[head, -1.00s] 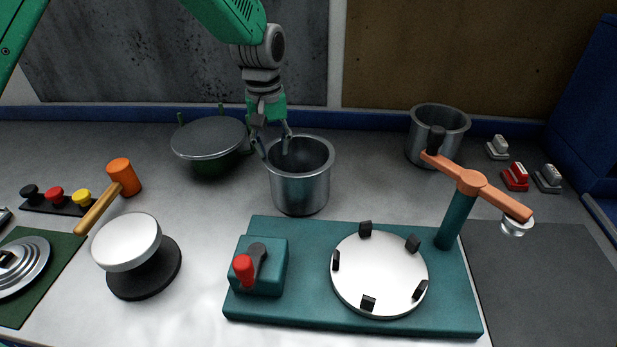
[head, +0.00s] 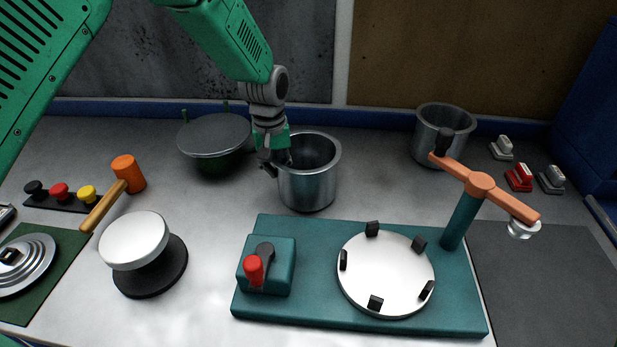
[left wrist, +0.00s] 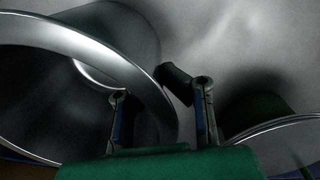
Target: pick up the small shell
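Two open grey metal shells stand on the bench, and I cannot tell for sure which is the small one. One shell (head: 310,187) is upright at the middle; the other shell (head: 432,146) stands at the back right. My left gripper (head: 277,163) is at the left rim of the middle shell. In the left wrist view this shell (left wrist: 135,62) fills the left side. My left gripper (left wrist: 162,112) is open there, one finger inside the shell and the other outside, with a gap beside the wall. My right gripper is not in view.
A lidded dark green pot (head: 214,139) stands close left of the gripper. In front is a teal fixture (head: 320,312) with a white disc and an orange swing arm (head: 480,185). An orange mallet (head: 128,173) lies left.

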